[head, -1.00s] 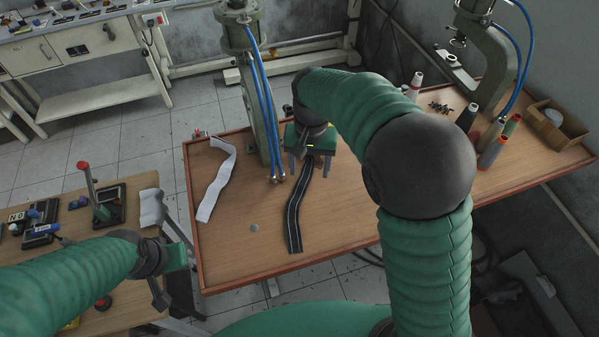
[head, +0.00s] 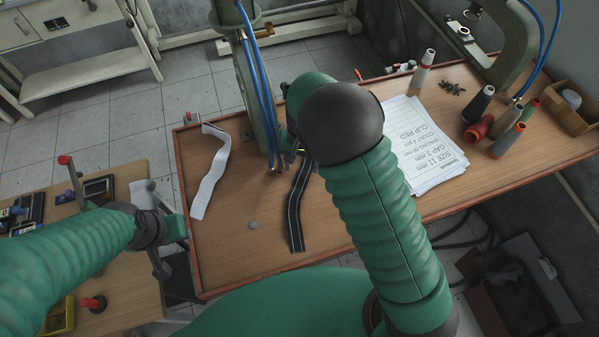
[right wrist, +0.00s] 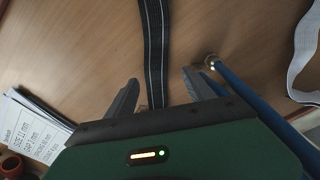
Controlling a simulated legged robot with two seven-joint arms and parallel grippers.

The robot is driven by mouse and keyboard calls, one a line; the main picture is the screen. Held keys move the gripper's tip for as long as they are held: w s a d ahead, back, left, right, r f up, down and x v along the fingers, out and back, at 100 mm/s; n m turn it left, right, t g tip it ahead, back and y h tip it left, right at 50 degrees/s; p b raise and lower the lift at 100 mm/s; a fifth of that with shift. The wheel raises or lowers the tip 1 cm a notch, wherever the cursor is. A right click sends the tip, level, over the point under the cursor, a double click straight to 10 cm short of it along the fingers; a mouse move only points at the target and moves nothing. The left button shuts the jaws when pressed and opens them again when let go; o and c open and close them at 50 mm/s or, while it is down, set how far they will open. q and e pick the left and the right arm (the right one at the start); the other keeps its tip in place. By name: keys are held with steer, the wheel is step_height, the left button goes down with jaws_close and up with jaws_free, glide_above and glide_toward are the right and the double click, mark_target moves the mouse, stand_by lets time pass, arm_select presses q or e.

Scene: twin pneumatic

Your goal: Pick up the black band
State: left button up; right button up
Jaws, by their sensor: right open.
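The black band (head: 295,205), with pale lines along it, lies on the wooden table in the head view. Its far end is hidden behind my right arm. In the right wrist view the black band (right wrist: 155,50) runs down between the two fingers of my right gripper (right wrist: 163,95). The fingers are apart, one on each side of the band, and I cannot tell their height above it. In the head view my right gripper (head: 293,155) is mostly hidden by its arm, at the band's far part. My left gripper (head: 172,245) is left of the table; its jaws are unclear.
A green press column with blue hoses (head: 262,110) stands close left of my right gripper. A white strip (head: 211,172) and a small grey disc (head: 252,225) lie left of the band. Printed sheets (head: 425,150), thread spools (head: 480,105) and a cardboard box (head: 572,115) are at right.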

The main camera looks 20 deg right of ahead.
mark_target(302, 175)
steer(key=f, duration=0.1)
steer(key=s+f, duration=0.1)
steer(key=f, duration=0.1)
steer(key=shift+d+f, duration=0.15)
steer(key=shift+f, duration=0.05)
steer(key=shift+w+a+f, duration=0.1)
steer(key=shift+w+a, duration=0.15)
steer(key=shift+w, duration=0.05)
steer(key=shift+a, duration=0.2)
steer(key=c, duration=0.6)
steer(key=shift+d, duration=0.3)
jaws_close()
